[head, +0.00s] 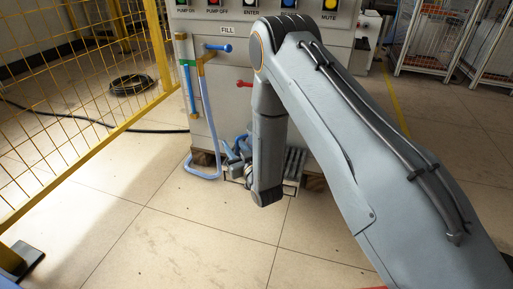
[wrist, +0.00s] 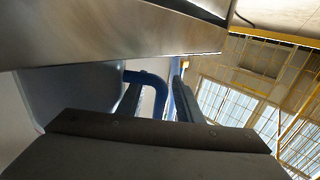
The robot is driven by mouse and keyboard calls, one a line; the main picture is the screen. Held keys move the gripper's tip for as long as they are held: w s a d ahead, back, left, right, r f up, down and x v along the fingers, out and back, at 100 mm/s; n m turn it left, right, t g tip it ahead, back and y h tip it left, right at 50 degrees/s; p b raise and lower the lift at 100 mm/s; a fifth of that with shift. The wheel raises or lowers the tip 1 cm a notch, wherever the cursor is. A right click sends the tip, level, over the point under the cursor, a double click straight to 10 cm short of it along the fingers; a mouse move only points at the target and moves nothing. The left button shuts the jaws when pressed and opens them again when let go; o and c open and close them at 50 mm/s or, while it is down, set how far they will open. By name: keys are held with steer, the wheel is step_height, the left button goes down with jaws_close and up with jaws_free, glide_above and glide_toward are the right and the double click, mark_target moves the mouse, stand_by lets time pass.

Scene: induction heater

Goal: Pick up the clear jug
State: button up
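In the wrist view, a smooth grey see-through body with a blue curved handle, which looks like the clear jug (wrist: 68,92), fills the left side under a metal surface. Its blue handle (wrist: 155,82) reaches into the space between the two fingers of my gripper (wrist: 162,100). The fingers stand apart, one on each side of the handle, and I see no clear contact. In the head view, my gripper (head: 237,150) is low in front of the machine, partly behind my arm. I cannot make out the jug clearly there.
The machine (head: 228,72) with its button panel (head: 250,12) stands just beyond my arm. A pale blue hose (head: 207,125) hangs at its left front. A yellow mesh fence (head: 75,85) runs along the left. The tiled floor (head: 150,235) in front is clear.

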jaws_close()
stand_by(1.4)
